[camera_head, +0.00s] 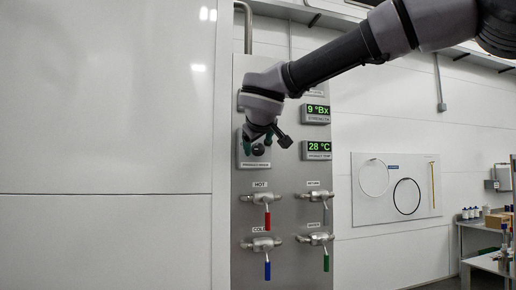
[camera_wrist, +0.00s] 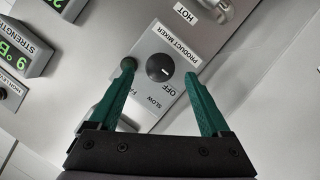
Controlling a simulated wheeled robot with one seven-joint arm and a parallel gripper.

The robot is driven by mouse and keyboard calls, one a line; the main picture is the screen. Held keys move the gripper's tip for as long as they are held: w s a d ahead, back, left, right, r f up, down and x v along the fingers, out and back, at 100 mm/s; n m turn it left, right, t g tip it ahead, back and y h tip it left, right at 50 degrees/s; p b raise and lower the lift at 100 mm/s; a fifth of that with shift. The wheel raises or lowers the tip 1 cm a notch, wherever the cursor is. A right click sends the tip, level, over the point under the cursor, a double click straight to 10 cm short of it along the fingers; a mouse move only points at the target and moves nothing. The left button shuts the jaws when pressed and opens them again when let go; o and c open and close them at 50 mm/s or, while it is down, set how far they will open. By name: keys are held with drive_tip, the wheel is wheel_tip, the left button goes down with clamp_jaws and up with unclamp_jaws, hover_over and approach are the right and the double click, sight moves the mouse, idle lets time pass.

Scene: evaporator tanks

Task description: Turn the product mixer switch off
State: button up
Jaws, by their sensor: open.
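The product mixer switch is a round black knob (camera_wrist: 160,67) on a grey plate, with a small white pointer mark. The plate carries the labels PRODUCT MIXER, OFF, SLOW and a partly hidden one starting with F. I cannot tell surely which label the mark points to. My gripper (camera_wrist: 159,71) is open, its green fingers on either side of the knob in the wrist view, with a gap to each side; contact cannot be told. In the head view my gripper (camera_head: 258,139) is in front of the switch plate (camera_head: 252,161) and partly hides the knob.
Green displays reading 9 °Bx (camera_head: 317,110) and 28 °C (camera_head: 318,147) are right of the switch. Below are valves with red (camera_head: 267,218), blue (camera_head: 267,268) and green (camera_head: 326,262) handles. A hose board (camera_head: 396,187) hangs farther right; a large white wall (camera_head: 105,120) fills the left.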

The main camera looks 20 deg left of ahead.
drive_tip(key=v, duration=0.7)
drive_tip(key=shift+s, duration=0.35)
drive_tip(key=shift+d+r, duration=0.15)
drive_tip(key=w+d+f+m+g+h, duration=0.1)
drive_tip(key=d+f+m+h, duration=0.15)
drive_tip(key=d, duration=0.65)
drive_tip(key=w+d+f+m+g+h, duration=0.15)
drive_tip(key=d+f, duration=0.25)
drive_tip(key=d, duration=0.6)
drive_tip(key=w+d+f+m+g+h, duration=0.1)
drive_tip(key=d+f+m+g, duration=0.2)
drive_tip(key=d, duration=0.6)
drive_tip(key=s+d+f+m+y, duration=0.2)
drive_tip(key=s+d+f+m, duration=0.6)
drive_tip(key=s+d+f, duration=0.3)
drive_tip(key=shift+s+d+g+y, duration=0.3)
drive_tip(key=shift+s+d+g, duration=0.2)
drive_tip(key=shift+d, duration=1.5)
drive_tip(key=shift+f, duration=0.1)
